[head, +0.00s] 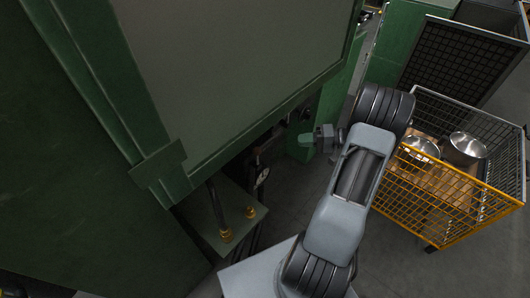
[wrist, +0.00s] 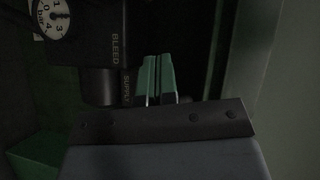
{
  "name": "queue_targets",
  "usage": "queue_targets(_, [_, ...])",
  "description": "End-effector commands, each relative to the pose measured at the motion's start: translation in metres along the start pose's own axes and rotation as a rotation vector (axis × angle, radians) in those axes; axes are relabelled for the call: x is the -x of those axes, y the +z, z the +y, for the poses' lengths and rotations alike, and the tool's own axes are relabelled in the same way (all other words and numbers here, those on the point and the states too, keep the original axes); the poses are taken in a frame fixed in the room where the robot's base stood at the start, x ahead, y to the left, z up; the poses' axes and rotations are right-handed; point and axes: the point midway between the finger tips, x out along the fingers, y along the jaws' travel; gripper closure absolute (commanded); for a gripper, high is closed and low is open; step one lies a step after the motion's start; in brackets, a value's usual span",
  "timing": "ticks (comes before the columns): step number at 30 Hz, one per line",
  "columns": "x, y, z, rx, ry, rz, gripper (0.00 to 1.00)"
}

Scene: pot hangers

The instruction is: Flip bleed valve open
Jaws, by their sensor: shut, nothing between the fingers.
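The bleed valve's lever cannot be made out. A dark block (wrist: 92,55) with the word BLEED reading sideways fills the upper left of the wrist view, and SUPPLY is lettered below it. A round white gauge (wrist: 52,17) is on its left; a small gauge also shows under the green machine in the head view (head: 262,176). My gripper (wrist: 158,75) is shut and empty, its two green fingers side by side just right of the lettering. Whether they touch the block is unclear. In the head view my gripper (head: 304,140) points left toward the shadowed space under the machine.
The green machine housing (head: 220,75) overhangs the dark recess. A yellow-and-grey wire basket (head: 456,214) with metal pots stands right of my arm. A pale panel (wrist: 292,110) borders the wrist view's right.

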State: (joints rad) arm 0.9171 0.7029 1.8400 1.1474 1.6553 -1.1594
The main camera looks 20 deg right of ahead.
Motion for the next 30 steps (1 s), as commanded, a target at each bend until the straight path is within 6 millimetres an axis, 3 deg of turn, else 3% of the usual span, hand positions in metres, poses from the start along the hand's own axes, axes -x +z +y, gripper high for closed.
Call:
queue_targets(1, [0.004,-0.001,0.012,0.007,-0.019,0.024,1.00])
queue_targets(3, [0.007,-0.003,0.017,0.017,-0.037,0.043,1.00])
queue_targets(17, [0.003,-0.004,0.017,0.023,-0.047,0.046,1.00])
queue_targets(23, [-0.019,-0.005,0.017,0.023,-0.046,0.045,1.00])
queue_targets(30, [-0.064,-0.007,0.015,0.022,-0.046,0.046,1.00])
